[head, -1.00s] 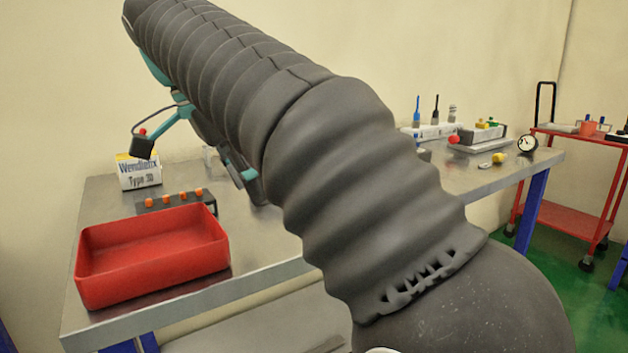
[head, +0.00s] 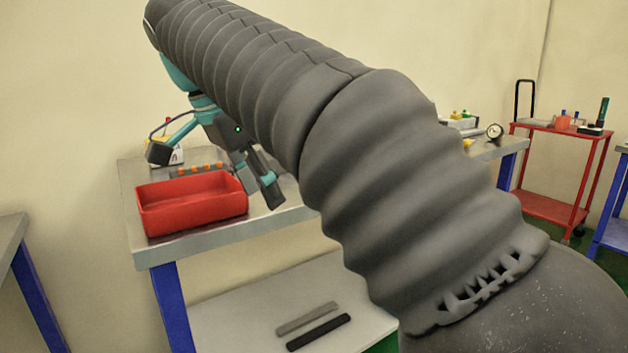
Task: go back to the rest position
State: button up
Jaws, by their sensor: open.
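My gripper (head: 264,184) shows in the head view at the lower end of my raised arm. It hangs in the air in front of the workbench (head: 280,214), just right of the red tray. Its jaws are open and I see nothing between them. My grey sleeved arm crosses the picture from upper left to lower right and hides much of the bench top.
The red tray (head: 193,212) looks empty near the bench's front left edge. A rack with several orange-topped parts (head: 197,169) stands behind it. Two bars lie on the lower shelf (head: 240,310). A clock (head: 494,131) and a red cart (head: 545,207) are at right.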

jog(key=s+d+f+n+t+y, duration=0.1)
jog(key=s+d+f+n, duration=0.15)
jog(key=d+f, duration=0.4)
jog(key=s+d+f+n+y, duration=0.1)
jog(key=d+f+n, duration=0.2)
jog(key=d, duration=0.6)
jog(key=s+d+f+n, duration=0.1)
jog(key=s+d+f, duration=0.1)
jog(key=f, duration=0.3)
jog(key=s+d+f+n+t+y, duration=0.1)
jog(key=s+d+f+n, duration=0.1)
jog(key=s+f, duration=0.3)
jog(key=s+d+f+n+t, duration=0.1)
jog(key=s+d+f, duration=0.2)
jog(key=f, duration=0.3)
jog(key=shift+s+d+f+n, duration=0.25)
jog(key=shift+d+n, duration=0.1)
jog(key=shift+d, duration=0.15)
